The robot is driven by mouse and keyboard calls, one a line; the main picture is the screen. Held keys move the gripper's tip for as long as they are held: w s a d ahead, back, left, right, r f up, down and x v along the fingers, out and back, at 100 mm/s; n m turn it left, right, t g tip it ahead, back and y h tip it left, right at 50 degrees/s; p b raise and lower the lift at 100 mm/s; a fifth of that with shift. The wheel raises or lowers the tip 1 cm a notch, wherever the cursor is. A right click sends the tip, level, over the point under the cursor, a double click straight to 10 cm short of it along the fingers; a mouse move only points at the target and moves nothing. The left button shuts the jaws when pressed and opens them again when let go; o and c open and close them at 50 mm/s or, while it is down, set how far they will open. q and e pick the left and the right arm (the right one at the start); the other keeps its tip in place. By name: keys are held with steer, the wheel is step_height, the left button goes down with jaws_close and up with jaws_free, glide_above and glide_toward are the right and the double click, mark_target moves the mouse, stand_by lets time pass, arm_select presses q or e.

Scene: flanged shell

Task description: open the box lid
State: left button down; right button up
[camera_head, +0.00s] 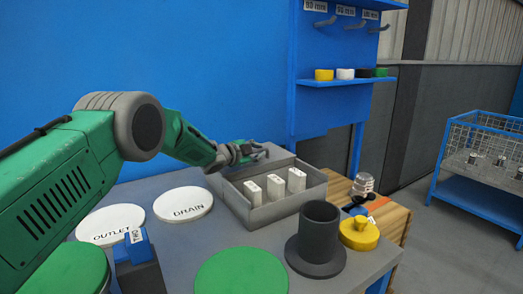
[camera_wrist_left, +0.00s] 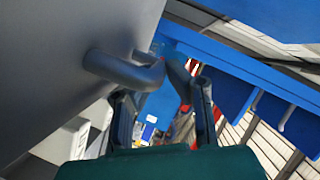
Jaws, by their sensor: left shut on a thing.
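The grey box (camera_head: 290,208) stands on the grey table, its top uncovered, with white blocks (camera_head: 275,187) showing inside. Its grey lid (camera_head: 279,154) is raised along the far side of the box. In the left wrist view the lid (camera_wrist_left: 70,50) fills the left side, with a bar handle (camera_wrist_left: 122,69) sticking out from it. My left gripper (camera_head: 250,153) is at the lid above the box's far left corner. It is shut on the handle, which lies between its fingers in the left wrist view (camera_wrist_left: 158,82). My right gripper is not in view.
White discs marked OUTLET (camera_head: 110,222) and DRAIN (camera_head: 183,204), a green disc (camera_head: 241,272), a dark flanged cylinder (camera_head: 317,240) and a yellow knobbed part (camera_head: 359,233) surround the box. A blue rack (camera_head: 340,82) stands behind. A wire-sided cart (camera_head: 485,165) is at right.

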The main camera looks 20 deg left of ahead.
arm_select(q)
steer(key=shift+a+f, duration=0.35)
steer(key=shift+f, duration=0.45)
steer(key=c, duration=1.9)
jaws_free()
steer(key=shift+o, duration=0.2)
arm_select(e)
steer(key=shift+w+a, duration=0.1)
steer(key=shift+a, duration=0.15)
arm_select(q)
steer(key=shift+w+d+r, duration=0.1)
steer(key=shift+d+r, duration=0.1)
steer(key=shift+r, duration=0.05)
steer(key=shift+s+a+r, duration=0.2)
steer(key=shift+s, duration=0.3)
steer(key=v, duration=1)
steer(key=shift+s+a, duration=0.3)
steer(key=shift+s, duration=0.05)
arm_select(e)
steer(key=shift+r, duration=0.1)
arm_select(q)
steer(key=shift+r, duration=0.1)
